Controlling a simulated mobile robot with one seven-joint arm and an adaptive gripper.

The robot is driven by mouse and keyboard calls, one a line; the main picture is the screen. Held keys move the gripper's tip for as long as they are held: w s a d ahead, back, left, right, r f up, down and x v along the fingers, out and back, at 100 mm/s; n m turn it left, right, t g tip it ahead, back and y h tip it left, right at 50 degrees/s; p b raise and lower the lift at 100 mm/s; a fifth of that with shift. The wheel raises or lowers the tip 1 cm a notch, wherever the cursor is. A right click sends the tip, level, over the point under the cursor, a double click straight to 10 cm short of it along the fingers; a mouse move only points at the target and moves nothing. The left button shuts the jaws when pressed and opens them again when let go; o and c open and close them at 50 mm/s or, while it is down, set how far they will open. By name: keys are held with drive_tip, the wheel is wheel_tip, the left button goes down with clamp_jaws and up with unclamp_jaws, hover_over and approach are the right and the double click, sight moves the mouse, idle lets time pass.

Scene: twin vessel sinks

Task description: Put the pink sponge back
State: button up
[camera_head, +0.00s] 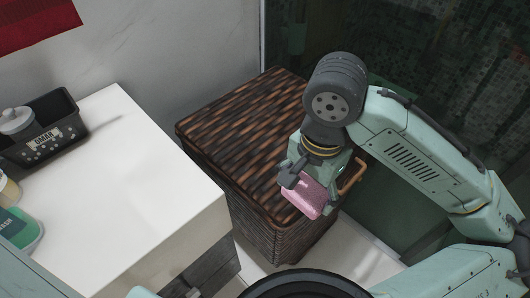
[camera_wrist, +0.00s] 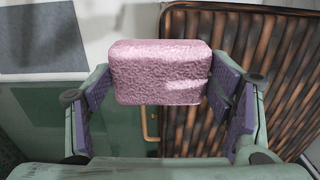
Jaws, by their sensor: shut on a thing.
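The pink sponge (camera_head: 306,196) is a rounded block held by my gripper (camera_head: 313,183) at the front right part of the wicker hamper, seen from above. In the wrist view the sponge (camera_wrist: 160,72) sits between the two purple-padded fingers of my gripper (camera_wrist: 162,88), upper middle of the picture. The gripper is shut on it. Whether the sponge touches the hamper lid cannot be told.
The brown wicker hamper (camera_head: 235,125) stands right of a white counter (camera_head: 130,190). On the counter are a black caddy (camera_head: 40,130) holding a lidded jar, and a green bottle (camera_head: 20,230) at the left edge. A dark glass panel (camera_head: 430,60) stands behind. The counter's middle is clear.

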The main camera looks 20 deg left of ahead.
drive_tip(key=shift+s+a+f, duration=0.1)
drive_tip(key=shift+s+f, duration=0.2)
drive_tip(key=shift+f, duration=0.2)
drive_tip(key=p, duration=0.3)
drive_tip(key=shift+w+a+r+p, duration=0.15)
drive_tip(key=shift+w+r+p, duration=0.2)
drive_tip(key=shift+w+p, duration=0.05)
drive_tip(key=w+a+p, duration=0.1)
drive_tip(key=p, duration=0.4)
drive_tip(key=shift+w, duration=0.1)
drive_tip(key=w+a, duration=0.2)
drive_tip(key=w, duration=0.2)
drive_tip(key=w+a+f, duration=0.1)
drive_tip(key=w+a, duration=0.1)
drive_tip(key=w, duration=0.1)
drive_tip(key=w+a+f, duration=0.1)
drive_tip(key=w+a, duration=0.1)
drive_tip(key=w, duration=0.2)
drive_tip(key=shift+w+a+f, duration=0.25)
drive_tip(key=shift+w+a, duration=0.1)
drive_tip(key=shift+f+p, duration=0.3)
drive_tip(key=shift+f, duration=1.4)
drive_tip(key=o, duration=0.6)
drive_tip(key=shift+f, duration=0.15)
drive_tip(key=shift+c, duration=0.2)
drive_tip(key=o, duration=0.5)
drive_tip(key=shift+c, duration=0.2)
